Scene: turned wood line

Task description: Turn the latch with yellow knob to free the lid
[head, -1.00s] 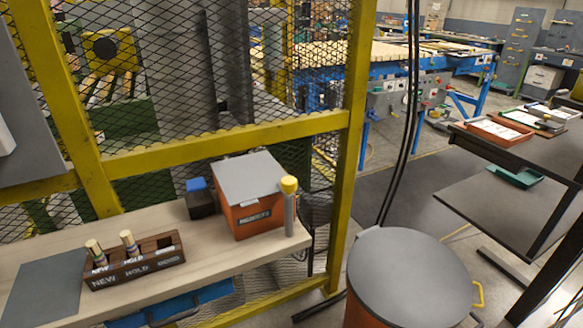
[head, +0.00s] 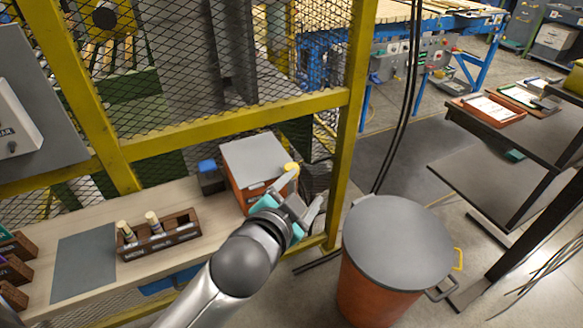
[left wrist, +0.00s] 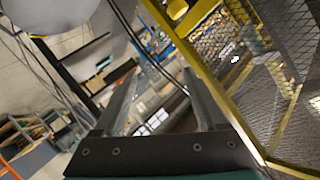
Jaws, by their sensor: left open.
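The orange box (head: 238,192) with a flat grey lid (head: 254,155) stands at the right end of the wooden bench. The latch's yellow knob (head: 291,168) shows at the lid's right front corner. My left gripper (head: 304,198) is at the box's front right corner, just below and right of the knob in the head view. It hides most of the latch post and part of the box front. In the left wrist view its two fingers (left wrist: 163,88) are apart with nothing between them. I cannot tell whether a finger touches the latch. My right gripper is not in view.
A dark wooden holder (head: 160,238) with two pegs and a grey mat (head: 84,262) lie on the bench (head: 205,245). A small blue-topped box (head: 209,177) stands left of the orange box. A yellow mesh fence (head: 225,123) is behind. A grey-lidded orange drum (head: 397,240) stands right.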

